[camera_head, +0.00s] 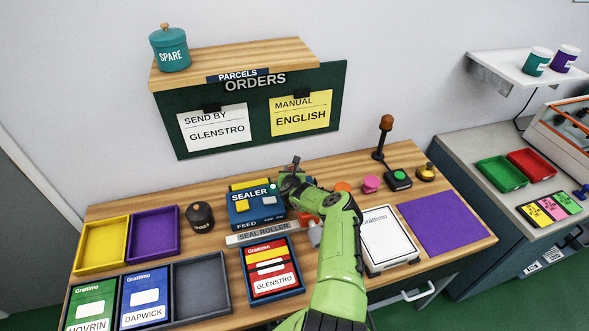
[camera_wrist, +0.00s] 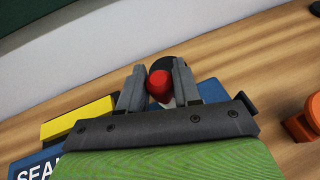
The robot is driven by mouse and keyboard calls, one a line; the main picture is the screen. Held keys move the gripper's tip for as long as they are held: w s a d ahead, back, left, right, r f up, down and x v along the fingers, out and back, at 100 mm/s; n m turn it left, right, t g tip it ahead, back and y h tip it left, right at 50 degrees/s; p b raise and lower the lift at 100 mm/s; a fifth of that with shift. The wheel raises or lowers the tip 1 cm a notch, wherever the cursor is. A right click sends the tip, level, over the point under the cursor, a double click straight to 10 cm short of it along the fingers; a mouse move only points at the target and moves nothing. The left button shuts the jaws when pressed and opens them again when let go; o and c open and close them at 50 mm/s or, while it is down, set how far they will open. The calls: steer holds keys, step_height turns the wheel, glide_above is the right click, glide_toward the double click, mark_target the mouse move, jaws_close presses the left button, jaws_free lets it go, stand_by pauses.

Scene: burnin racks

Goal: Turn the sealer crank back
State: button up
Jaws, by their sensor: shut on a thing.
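The sealer (camera_head: 252,207) is a blue box with yellow parts near the middle of the wooden table. Its blue body and a yellow block (camera_wrist: 78,120) also show in the wrist view. The crank's red knob (camera_wrist: 160,84) sits between my gripper's two grey fingers (camera_wrist: 158,92), with a dark round part behind it. My gripper (camera_head: 290,185) is shut on the knob at the sealer's right side. In the head view my green arm hides most of the crank.
A white parcel (camera_head: 388,238) and an orange item (camera_wrist: 305,122) are on the right. A dark round pot (camera_head: 200,215) stands left.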

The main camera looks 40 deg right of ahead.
steer(key=shift+a+f+n+t+y+b, duration=0.15)
steer(key=shift+n+t+y+b, duration=0.2)
steer(key=shift+n+y, duration=0.2)
steer(key=shift+a+r+n+t, duration=0.2)
steer(key=shift+a+n+t, duration=0.05)
steer(key=shift+t, duration=0.1)
steer(key=o, duration=1)
steer(key=shift+c, duration=0.2)
steer(key=p+v, duration=0.1)
steer(key=v, duration=1.4)
steer(key=shift+s+r, duration=0.25)
steer(key=shift+s, duration=0.05)
steer(key=shift+o, duration=0.2)
steer(key=shift+a, duration=0.15)
